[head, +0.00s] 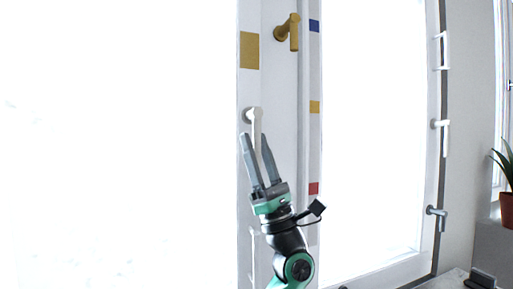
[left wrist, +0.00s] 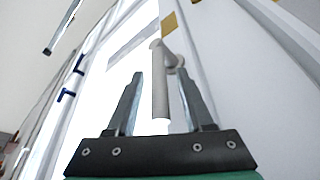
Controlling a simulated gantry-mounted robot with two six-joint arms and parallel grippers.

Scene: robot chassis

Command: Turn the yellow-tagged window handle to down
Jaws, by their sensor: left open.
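A white window handle (head: 257,125) sits on the left window frame below a large yellow tag (head: 249,50). Its lever points downward from its mount. My left gripper (head: 257,142) is open and reaches up from below, near the handle's lower end. In the left wrist view, the pale lever (left wrist: 160,85) points toward the gripper and appears between the two spread fingers (left wrist: 158,85), with no clear contact. The yellow tag also shows there (left wrist: 169,23). My right gripper is not in view.
A gold handle (head: 294,32) is above right. Small blue (head: 314,25), yellow (head: 314,107) and red (head: 313,188) tags line the middle frame. Another white handle (head: 252,255) is below, partly washed out. Several handles are on the right frame (head: 434,150). A potted plant (head: 507,205) stands far right.

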